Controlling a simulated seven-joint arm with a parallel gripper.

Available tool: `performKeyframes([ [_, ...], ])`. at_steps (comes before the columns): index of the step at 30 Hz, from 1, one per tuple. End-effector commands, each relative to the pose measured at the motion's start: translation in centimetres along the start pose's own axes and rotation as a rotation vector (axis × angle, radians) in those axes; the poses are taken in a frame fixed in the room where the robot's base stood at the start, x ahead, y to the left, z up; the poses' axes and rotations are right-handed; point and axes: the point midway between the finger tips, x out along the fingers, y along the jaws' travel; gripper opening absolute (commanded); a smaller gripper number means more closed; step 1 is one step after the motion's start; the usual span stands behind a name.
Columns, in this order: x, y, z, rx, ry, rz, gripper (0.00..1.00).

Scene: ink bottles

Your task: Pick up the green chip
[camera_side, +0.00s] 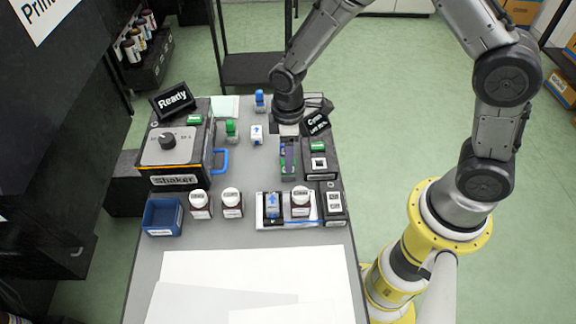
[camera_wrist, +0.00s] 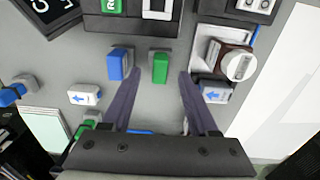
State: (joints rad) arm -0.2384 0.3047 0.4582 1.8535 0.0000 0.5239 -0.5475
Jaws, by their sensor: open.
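The green chip (camera_wrist: 160,68) is a small upright green block with a grey side, standing on the grey table in the wrist view. My gripper (camera_wrist: 158,78) is open, with its two dark fingertips apart and the green chip between and just ahead of them. I cannot tell how far above the table the tips are. A similar blue chip (camera_wrist: 120,63) stands just left of the green one, close to the left fingertip. In the side view my gripper (camera_side: 289,158) points down beside the right-hand black device, and the chip is largely hidden by it.
The black device (camera_side: 320,166) with a green button stands close by. A white tray (camera_side: 262,198) holds a bottle (camera_side: 300,198) and a blue-arrow cartridge (camera_side: 272,205). A white cartridge (camera_side: 257,135) and a green-topped stamp-like piece (camera_side: 231,130) stand left. The shaker (camera_side: 175,155) is farther left.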

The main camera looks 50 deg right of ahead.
Motion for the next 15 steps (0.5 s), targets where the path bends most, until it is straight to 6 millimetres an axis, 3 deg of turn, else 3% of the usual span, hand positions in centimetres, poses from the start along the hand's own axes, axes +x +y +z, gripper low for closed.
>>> performKeyframes([
  [6, 3.1, 0.0, 0.1, 0.0, -0.004, -0.002, 0.6],
  [15, 3.7, 0.0, 0.0, 0.0, -0.001, -0.001, 0.6],
])
